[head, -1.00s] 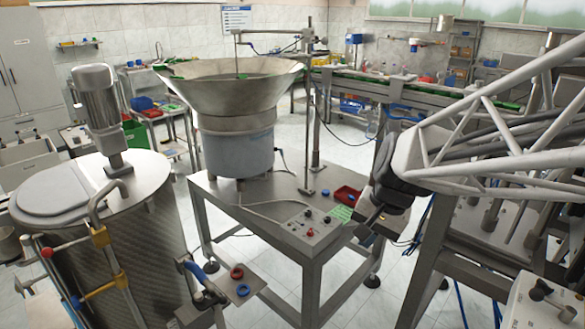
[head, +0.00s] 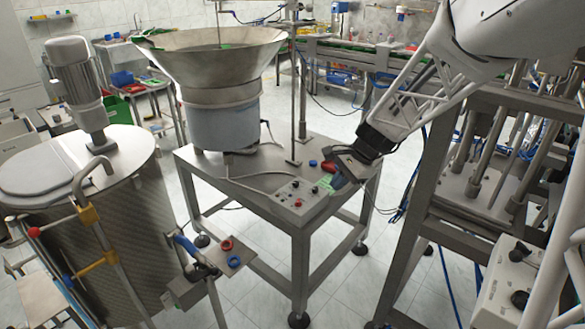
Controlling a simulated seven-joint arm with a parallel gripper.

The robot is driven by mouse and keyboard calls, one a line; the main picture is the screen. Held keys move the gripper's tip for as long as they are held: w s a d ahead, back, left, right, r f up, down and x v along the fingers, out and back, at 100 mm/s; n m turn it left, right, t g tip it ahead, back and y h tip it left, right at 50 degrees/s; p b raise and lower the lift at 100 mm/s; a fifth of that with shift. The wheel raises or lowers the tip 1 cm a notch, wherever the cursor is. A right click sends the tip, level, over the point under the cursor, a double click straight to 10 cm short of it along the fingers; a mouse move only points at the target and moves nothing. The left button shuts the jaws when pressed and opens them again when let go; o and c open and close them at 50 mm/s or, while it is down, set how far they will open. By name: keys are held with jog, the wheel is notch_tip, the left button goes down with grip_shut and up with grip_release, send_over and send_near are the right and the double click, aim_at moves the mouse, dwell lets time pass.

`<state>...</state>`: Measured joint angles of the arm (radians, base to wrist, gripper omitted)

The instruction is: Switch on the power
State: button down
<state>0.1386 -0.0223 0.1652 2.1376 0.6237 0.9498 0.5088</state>
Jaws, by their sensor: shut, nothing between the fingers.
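The small control panel (head: 287,197) lies on the front of the metal feeder table, with dark knobs (head: 295,184) and a red button (head: 298,203). Which control is the power switch is too small to tell. My gripper (head: 338,181) is shut and empty. It is to the right of the panel, over the table's right part near the green label (head: 324,185), apart from the knobs. It partly hides the red tray (head: 328,167) and the label.
The large feeder bowl (head: 212,63) stands on the table (head: 255,165) behind the panel. A thin upright post (head: 295,95) rises behind my gripper. A blue cap (head: 313,163) lies near the tray. A steel tank (head: 125,190) is at left, a machine frame (head: 465,190) at right.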

aim_at(299, 205)
jog(key=w+d+f+m+y, duration=0.1)
jog(key=w+f+m, duration=0.3)
jog(key=w+f, duration=0.4)
jog(key=w+d+f+m+t+y, duration=0.1)
jog(key=w+d+f+m, duration=0.3)
jog(key=w+f, duration=0.5)
jog(key=shift+w+d+m+t+y, duration=0.3)
jog(key=shift+w+m+y, duration=0.2)
jog(key=shift+w, duration=0.5)
jog(key=shift+a+f, duration=0.2)
jog(key=x, duration=0.9)
jog(key=shift+a+f, duration=0.15)
jog(key=shift+w+a, duration=0.15)
jog(key=shift+a, duration=0.35)
jog(key=shift+w+a, duration=0.15)
jog(key=shift+a, duration=0.35)
jog(key=shift+w+a, duration=0.15)
jog(key=shift+a, duration=0.4)
jog(key=shift+w+a, duration=0.15)
jog(key=shift+a, duration=0.35)
